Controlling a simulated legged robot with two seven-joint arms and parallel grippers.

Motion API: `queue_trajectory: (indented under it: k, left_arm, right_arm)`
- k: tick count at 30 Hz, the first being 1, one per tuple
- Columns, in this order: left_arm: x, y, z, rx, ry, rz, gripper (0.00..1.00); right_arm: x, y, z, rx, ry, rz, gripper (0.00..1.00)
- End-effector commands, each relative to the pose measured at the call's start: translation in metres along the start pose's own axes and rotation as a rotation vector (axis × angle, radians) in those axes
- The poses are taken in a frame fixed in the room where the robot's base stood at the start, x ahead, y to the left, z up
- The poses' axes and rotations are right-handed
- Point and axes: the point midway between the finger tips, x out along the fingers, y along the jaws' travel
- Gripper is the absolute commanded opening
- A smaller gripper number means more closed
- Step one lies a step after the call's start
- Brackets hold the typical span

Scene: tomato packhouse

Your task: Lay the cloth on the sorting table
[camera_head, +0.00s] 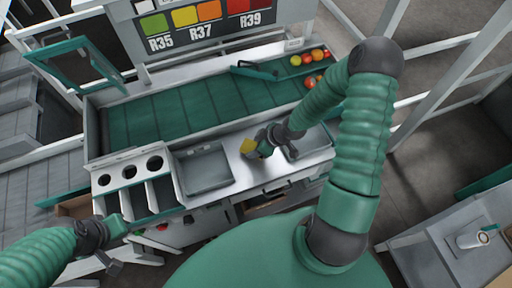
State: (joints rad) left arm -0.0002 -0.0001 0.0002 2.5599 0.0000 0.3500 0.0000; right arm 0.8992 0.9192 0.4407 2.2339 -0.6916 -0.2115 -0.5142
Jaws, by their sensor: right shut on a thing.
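A small yellow cloth (248,146) is at the tip of my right gripper (257,150), over the metal strip of the sorting table (236,172). The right gripper is shut on the cloth and hides part of it. I cannot tell whether the cloth touches the table. My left gripper (116,240) is low at the left, in front of the bins, away from the cloth. Its fingers are too small and dark to tell whether they are open.
A green conveyor belt (190,109) runs behind the table, with several tomatoes (309,57) at its right end. A grey tray (206,168) is sunk left of the cloth. Dividers with round holes (129,171) stand further left. A white cup (473,240) lies on a side table at right.

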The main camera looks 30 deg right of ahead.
Motion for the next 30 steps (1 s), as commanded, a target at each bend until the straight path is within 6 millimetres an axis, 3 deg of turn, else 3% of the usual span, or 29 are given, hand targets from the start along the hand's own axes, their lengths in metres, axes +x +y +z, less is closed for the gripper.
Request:
queue_trajectory:
  k: [4, 13, 14, 18, 30]
  left_arm:
    - [-0.002, 0.000, 0.000, -0.001, 0.000, 0.000, 0.00]
    - [0.000, 0.000, 0.000, 0.000, 0.000, 0.000, 0.00]
    - [0.000, 0.000, 0.000, 0.000, 0.000, 0.000, 0.00]
    - [0.000, 0.000, 0.000, 0.000, 0.000, 0.000, 0.00]
    - [-0.003, 0.000, -0.001, 0.000, 0.000, 0.000, 0.00]
  right_arm:
    - [0.021, 0.000, 0.013, 0.002, 0.000, -0.005, 0.13]
    - [0.025, 0.002, 0.017, 0.003, 0.002, -0.004, 0.13]
    - [0.025, 0.002, 0.017, 0.003, 0.002, -0.004, 0.53]
    - [0.025, 0.002, 0.017, 0.004, 0.001, -0.003, 0.71]
    - [0.022, 0.002, 0.015, 0.003, 0.001, -0.003, 0.74]
